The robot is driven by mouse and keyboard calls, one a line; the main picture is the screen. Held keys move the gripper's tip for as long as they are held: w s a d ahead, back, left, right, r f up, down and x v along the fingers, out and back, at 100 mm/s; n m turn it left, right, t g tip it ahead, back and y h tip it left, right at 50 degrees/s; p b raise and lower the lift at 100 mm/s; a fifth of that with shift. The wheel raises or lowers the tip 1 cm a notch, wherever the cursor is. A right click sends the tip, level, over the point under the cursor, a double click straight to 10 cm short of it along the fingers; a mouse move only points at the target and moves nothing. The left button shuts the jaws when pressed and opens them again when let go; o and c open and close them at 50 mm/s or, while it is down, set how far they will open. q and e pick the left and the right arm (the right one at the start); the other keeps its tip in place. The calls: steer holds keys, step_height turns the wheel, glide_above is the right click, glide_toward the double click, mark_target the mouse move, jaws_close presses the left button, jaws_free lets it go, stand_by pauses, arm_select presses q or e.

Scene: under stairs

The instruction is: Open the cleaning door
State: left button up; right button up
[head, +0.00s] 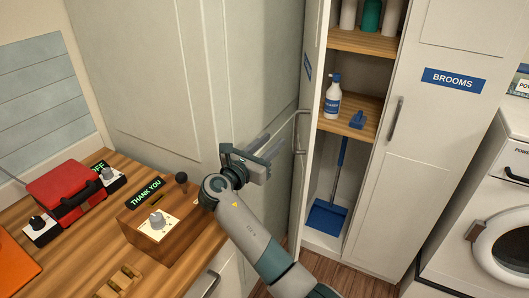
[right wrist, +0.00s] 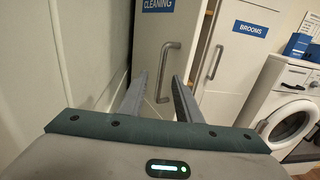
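The cleaning door (head: 312,60) stands open, seen nearly edge-on at the left of the tall white cupboard in the head view. Its blue label reads CLEANING in the right wrist view (right wrist: 158,5). Its grey bar handle (head: 299,128) is on the outer face; it also shows in the right wrist view (right wrist: 168,70). My right gripper (head: 268,150) is open beside the handle. In the right wrist view its fingers (right wrist: 162,95) are spread, empty, with the handle beyond and between them; contact cannot be told. My left gripper is not in view.
Inside the cupboard are shelves (head: 364,117), a spray bottle (head: 332,98) and a blue dustpan (head: 327,216). The closed BROOMS door (head: 440,130) is right of the opening. A wooden counter (head: 85,255) with a THANK YOU box (head: 175,228) lies left, close to my right arm.

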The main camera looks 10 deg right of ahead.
steer(key=shift+v, duration=1.5)
steer(key=shift+d+f, duration=0.1)
jaws_close()
steer(key=w+d+f+m+g+y, duration=0.1)
steer(key=d+f+m+y, duration=0.45)
steer(key=m, duration=0.55)
steer(key=w+d+f+m+y, duration=0.2)
steer(key=d+f+m+y, duration=0.2)
steer(key=f+m, duration=0.45)
steer(key=s+d+r+m+t+y, duration=0.2)
steer(key=d+r+m, duration=0.4)
steer(key=m, duration=0.6)
steer(key=s+d+r+m+t+y, duration=0.2)
steer(key=s+d+r+m, duration=0.2)
steer(key=d+m, duration=0.4)
steer(key=r+m, duration=0.1)
steer(key=m, duration=0.4)
steer(key=shift+d+r+t+p, duration=0.35)
steer(key=shift+d+t, duration=0.05)
steer(key=shift+s+y, duration=0.1)
steer(key=shift+y, duration=0.15)
